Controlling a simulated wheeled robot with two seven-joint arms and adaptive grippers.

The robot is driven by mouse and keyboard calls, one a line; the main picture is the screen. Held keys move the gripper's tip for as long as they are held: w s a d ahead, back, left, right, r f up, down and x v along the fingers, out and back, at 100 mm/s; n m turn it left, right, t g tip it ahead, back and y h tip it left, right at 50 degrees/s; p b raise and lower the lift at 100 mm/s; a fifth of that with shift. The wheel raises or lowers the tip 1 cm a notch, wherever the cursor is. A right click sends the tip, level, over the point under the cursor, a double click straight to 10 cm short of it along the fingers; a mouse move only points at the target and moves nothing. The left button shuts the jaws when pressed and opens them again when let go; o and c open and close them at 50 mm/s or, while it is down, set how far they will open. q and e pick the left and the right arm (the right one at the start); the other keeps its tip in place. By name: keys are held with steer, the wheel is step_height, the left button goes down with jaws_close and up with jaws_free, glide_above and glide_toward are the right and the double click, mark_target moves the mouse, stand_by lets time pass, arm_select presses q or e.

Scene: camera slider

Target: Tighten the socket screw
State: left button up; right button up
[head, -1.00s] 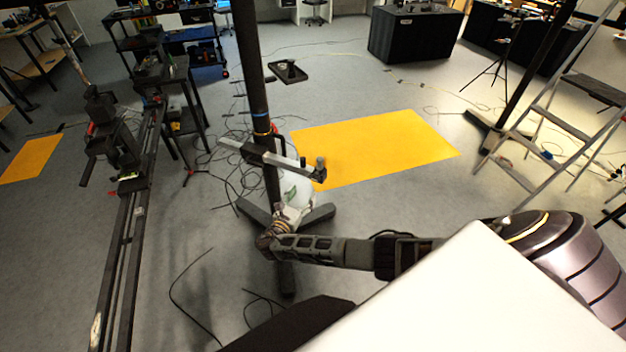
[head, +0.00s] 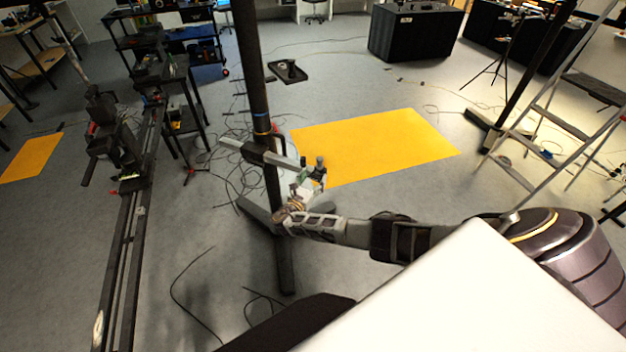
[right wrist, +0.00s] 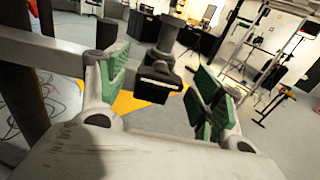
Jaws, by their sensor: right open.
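A grey crossbar (head: 250,151) sticks out from a dark upright post (head: 250,75). Its right end carries a dark block with a short upright grey cylinder (head: 320,164), which looks like the socket screw. My right gripper (head: 313,177) is at this end, coming from below right, and partly hides it. In the right wrist view its green-padded fingers (right wrist: 160,95) are spread apart with nothing gripped. The dark end block (right wrist: 153,84) shows between the fingertips, with the cylinder (right wrist: 171,35) standing on it. Whether the fingers reach around the block I cannot tell. My left gripper is out of view.
A camera slider rail (head: 125,250) with a dark camera rig (head: 108,140) stands at the left. A stepladder (head: 560,120) stands at the right. A yellow mat (head: 385,145) lies behind the post, and cables (head: 185,290) lie on the floor.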

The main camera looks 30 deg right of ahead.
steer(key=c, duration=1.2)
